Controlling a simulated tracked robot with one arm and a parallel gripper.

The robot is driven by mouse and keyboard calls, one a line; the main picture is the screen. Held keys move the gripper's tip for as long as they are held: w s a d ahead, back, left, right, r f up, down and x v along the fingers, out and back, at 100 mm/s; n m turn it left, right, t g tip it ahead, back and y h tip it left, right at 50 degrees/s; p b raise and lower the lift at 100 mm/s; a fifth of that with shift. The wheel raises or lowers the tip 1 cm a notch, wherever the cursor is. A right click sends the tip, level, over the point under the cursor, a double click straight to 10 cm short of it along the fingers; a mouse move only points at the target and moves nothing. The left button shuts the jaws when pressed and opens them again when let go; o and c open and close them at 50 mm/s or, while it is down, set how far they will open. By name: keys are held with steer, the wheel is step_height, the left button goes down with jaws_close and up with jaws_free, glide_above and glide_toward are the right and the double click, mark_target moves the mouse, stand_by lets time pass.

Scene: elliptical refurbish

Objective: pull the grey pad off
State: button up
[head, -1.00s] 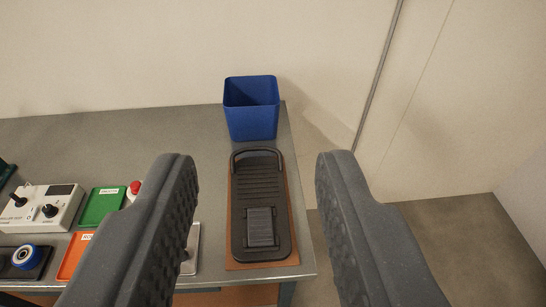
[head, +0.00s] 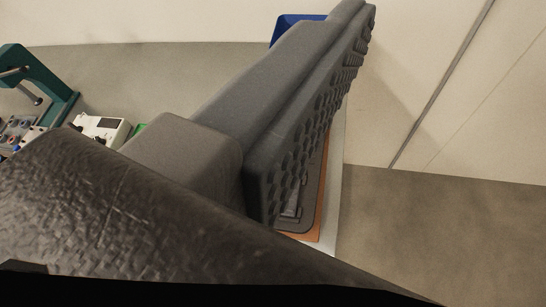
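One big ridged finger of my gripper (head: 318,105) fills the middle of the head view. Its bumpy inner face is bare, with nothing pressed against it. The other finger is not in view, so the gripper looks open and empty. A small part of the grey pad (head: 292,212) shows just right of the finger's lower end; the rest is hidden behind the finger. The pad lies on the black pedal (head: 311,205), of which only the right edge and near end show. I cannot tell how far the finger is from the pad.
The pedal lies on an orange-brown mat (head: 322,200) at the right edge of the grey table (head: 150,70). A blue bin (head: 290,27) stands behind, mostly hidden. A white control box (head: 100,128) and a green stand (head: 52,85) are at left. Open floor (head: 440,235) lies right.

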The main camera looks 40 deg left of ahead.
steer(key=w+a+f+n+g+y+p, duration=0.1)
steer(key=w+a+f+g+p, duration=0.2)
steer(key=w+f, duration=0.55)
steer(key=n+g+h+p, duration=0.1)
steer(key=n+g+p, duration=0.15)
steer(key=g, duration=0.95)
glide_above(291, 212)
steer(key=w+a, duration=0.3)
step_height(291, 212, down, 26)
step_height(291, 212, down, 13)
steer(key=shift+w+f, duration=0.15)
steer(key=shift+f, duration=0.05)
steer(key=c, duration=1.3)
steer(key=shift+c, duration=0.2)
steer(key=shift+r, duration=0.15)
